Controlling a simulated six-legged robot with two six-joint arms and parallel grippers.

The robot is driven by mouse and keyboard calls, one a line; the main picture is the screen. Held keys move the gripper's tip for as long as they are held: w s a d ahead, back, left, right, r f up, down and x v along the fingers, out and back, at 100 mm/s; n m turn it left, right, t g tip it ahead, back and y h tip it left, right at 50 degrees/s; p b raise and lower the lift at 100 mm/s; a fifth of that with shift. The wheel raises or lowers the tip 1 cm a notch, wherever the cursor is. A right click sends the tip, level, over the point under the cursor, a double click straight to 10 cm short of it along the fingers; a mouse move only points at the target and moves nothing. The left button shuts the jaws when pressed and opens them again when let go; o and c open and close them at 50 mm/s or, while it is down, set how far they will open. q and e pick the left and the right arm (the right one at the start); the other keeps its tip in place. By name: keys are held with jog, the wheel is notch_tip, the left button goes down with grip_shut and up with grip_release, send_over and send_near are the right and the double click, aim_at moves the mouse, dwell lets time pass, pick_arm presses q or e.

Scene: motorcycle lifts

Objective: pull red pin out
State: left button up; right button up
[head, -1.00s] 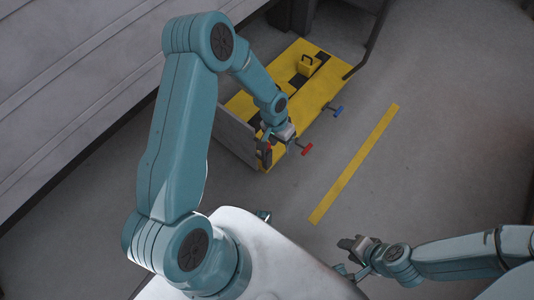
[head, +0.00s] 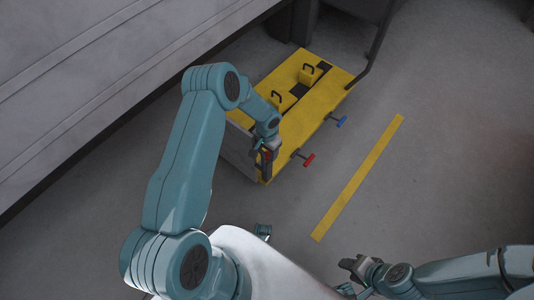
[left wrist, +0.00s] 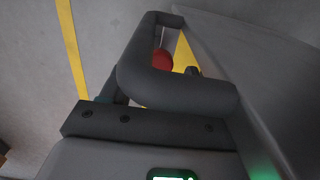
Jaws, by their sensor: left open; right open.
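The red pin (head: 308,160) has a T-shaped red handle and sticks out from the near right side of the yellow lift platform (head: 300,122). My left gripper (head: 264,165) is open and empty at the platform's near end, beside its grey end plate. It is left of the red pin and apart from it. In the left wrist view, a rounded red part (left wrist: 162,60), probably the pin's handle, shows beyond the dark gripper fingers, partly hidden by them. My right gripper (head: 358,268) is open at the lower right, far from the pin.
A blue-handled pin (head: 341,121) sticks out farther along the same side. Two yellow blocks with black handles, one far (head: 310,74) and one nearer (head: 282,99), stand on the platform. A yellow floor stripe (head: 358,178) lies to the right, with clear grey floor around it.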

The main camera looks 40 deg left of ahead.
aim_at(267, 154)
pick_arm(q)
jog(key=shift+f, duration=0.95)
grip_shut()
notch_tip(267, 154, up, 5)
jog(key=shift+w+r+p, duration=0.1)
jog(key=shift+p, duration=1.05)
grip_release()
notch_tip(267, 154, up, 16)
jog(key=p, duration=0.3)
